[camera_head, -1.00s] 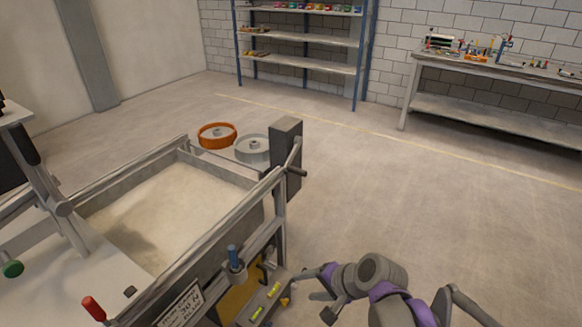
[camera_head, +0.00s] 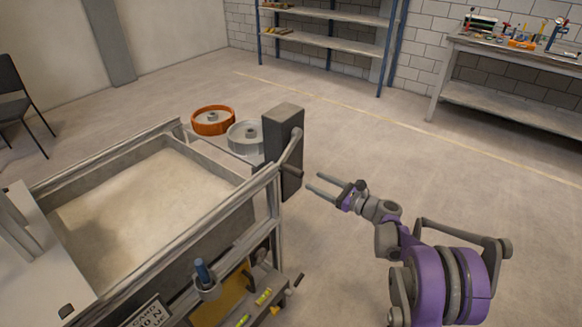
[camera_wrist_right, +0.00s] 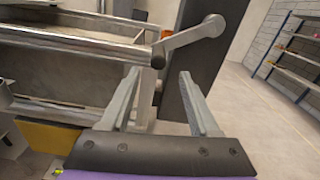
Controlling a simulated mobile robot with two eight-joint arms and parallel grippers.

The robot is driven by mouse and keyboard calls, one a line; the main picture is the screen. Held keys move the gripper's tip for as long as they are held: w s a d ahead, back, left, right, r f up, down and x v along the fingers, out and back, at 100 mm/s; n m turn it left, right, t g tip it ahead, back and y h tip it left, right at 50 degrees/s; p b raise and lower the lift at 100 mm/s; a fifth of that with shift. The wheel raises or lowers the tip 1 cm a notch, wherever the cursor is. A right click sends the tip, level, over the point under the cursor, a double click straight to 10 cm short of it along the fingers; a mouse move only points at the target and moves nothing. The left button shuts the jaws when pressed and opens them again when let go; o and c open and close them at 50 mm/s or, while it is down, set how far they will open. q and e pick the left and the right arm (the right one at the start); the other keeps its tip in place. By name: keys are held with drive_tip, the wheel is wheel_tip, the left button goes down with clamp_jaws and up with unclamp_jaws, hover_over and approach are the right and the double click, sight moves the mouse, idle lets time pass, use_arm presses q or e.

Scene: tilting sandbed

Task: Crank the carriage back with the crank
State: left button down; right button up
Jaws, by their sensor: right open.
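The crank (camera_head: 291,152) is a grey arm with a short handle on the side of a dark upright box (camera_head: 283,125) at the sandbed's far right corner. In the right wrist view the crank (camera_wrist_right: 190,38) slants across the dark box, with its knob end at the lower left. My right gripper (camera_head: 322,184) is open and empty, to the right of the crank and apart from it. In the right wrist view its two fingers (camera_wrist_right: 160,85) point toward the crank. I cannot make out which part is the carriage. My left gripper is not in view.
The sandbed (camera_head: 150,205) has metal rails. A blue-handled tool (camera_head: 203,273) stands at the near rail. Shelving (camera_head: 325,40) and a workbench (camera_head: 510,50) are farther back. The floor right of the box is clear.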

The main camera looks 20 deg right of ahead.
sight(281, 165)
drive_tip(key=shift+w+a, duration=0.3)
drive_tip(key=x, duration=0.9)
drive_tip(key=shift+w+a+r+p, duration=0.1)
drive_tip(key=shift+w+a+p, duration=0.2)
clamp_jaws()
idle(0.8)
